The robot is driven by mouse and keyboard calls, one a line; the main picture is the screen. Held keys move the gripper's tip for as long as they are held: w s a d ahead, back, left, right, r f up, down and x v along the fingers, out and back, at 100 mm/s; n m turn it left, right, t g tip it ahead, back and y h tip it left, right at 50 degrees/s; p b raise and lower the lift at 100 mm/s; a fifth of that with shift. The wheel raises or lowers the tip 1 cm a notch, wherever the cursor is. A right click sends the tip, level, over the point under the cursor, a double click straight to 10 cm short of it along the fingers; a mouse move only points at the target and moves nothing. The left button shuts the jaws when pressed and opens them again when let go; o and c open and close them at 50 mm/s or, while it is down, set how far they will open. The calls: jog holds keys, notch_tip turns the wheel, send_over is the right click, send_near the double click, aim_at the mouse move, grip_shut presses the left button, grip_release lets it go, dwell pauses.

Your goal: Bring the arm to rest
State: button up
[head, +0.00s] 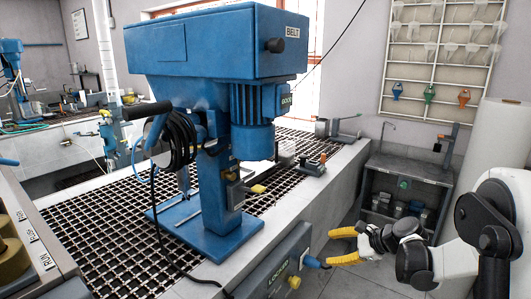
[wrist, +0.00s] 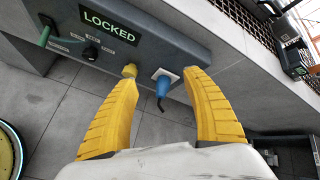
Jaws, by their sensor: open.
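My gripper (head: 334,246) has two yellow ribbed fingers and is on the right side of the head view, in front of the grey control box. In the wrist view my gripper (wrist: 162,82) is open, its fingers wide apart with nothing gripped. A blue plug (wrist: 162,86) sits at a white socket on the box and shows between the fingers, with no visible contact. My white and black arm reaches in from the right edge of the head view.
The grey box (head: 277,272) with its LOCKED sign is fixed to the bench wall. A yellow knob (wrist: 129,70) is beside the plug. A grey cabinet (head: 405,190) stands behind my arm.

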jog(key=s+a+r+n+h, duration=0.25)
jog(key=s+r+n, duration=0.35)
jog(key=s, duration=0.5)
jog(key=s+a+r+n+h, duration=0.25)
jog(key=s+r+n, duration=0.3)
jog(key=s, duration=0.55)
jog(key=s+d+f+n+h, duration=0.1)
jog(key=s+d+n+h, duration=0.1)
jog(key=s+n, duration=0.4)
jog(key=s, duration=0.4)
jog(key=shift+f+h, duration=0.25)
jog(key=shift+h, duration=0.15)
jog(key=shift+o, duration=0.2)
jog(key=shift+w+n, duration=0.1)
jog(key=shift+n, duration=0.15)
